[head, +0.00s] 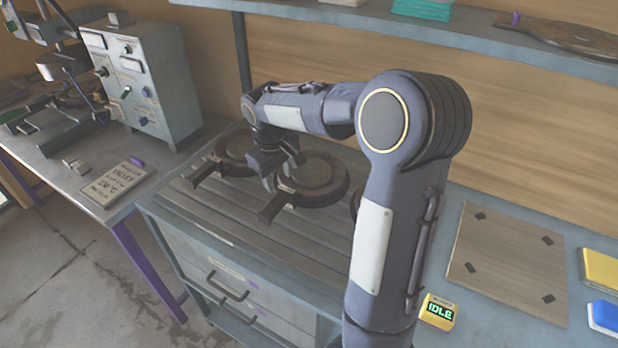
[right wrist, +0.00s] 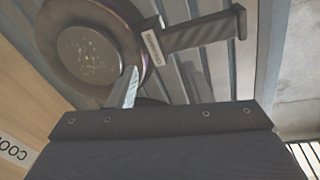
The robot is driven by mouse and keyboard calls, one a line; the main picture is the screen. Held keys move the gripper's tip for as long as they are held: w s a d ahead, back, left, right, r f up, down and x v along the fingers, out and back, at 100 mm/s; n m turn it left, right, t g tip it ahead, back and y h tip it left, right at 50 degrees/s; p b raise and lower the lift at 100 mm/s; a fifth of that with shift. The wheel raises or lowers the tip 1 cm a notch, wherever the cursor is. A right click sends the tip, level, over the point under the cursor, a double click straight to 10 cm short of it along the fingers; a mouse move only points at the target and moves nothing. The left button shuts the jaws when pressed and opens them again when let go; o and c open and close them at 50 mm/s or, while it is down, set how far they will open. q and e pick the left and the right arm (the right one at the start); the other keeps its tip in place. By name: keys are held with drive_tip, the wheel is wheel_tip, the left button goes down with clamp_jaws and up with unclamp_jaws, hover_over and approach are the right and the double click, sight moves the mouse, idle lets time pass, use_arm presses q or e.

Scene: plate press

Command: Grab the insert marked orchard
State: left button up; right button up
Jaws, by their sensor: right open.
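Round dark inserts with short handles lie in a row on the ribbed bench top: a left one (head: 235,146), a middle one (head: 322,187) and a right one (head: 355,203) mostly hidden behind my right arm. In the head view no marking on them is readable. My right gripper (head: 281,170) is open and empty, above the left edge of the middle insert near its handle (head: 272,211). The right wrist view shows one insert (right wrist: 92,52) whose handle (right wrist: 198,33) bears a small pale label (right wrist: 151,47); it seems to read orchard, but is tiny. One finger (right wrist: 124,88) shows beside the rim.
A grey control box (head: 150,80) stands on the left bench with a card (head: 117,183) before it. A wooden board (head: 508,262) and a yellow IDLE display (head: 438,311) are at right. A shelf (head: 460,42) runs above the back. The front slats are clear.

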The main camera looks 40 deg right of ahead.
sight(280, 186)
drive_tip(key=f, duration=0.3)
drive_tip(key=shift+w+d+f, duration=0.1)
drive_tip(key=shift+d+f, duration=0.1)
drive_tip(key=shift+c, duration=0.3)
clamp_jaws()
drive_tip(key=shift+r, duration=0.1)
idle(0.9)
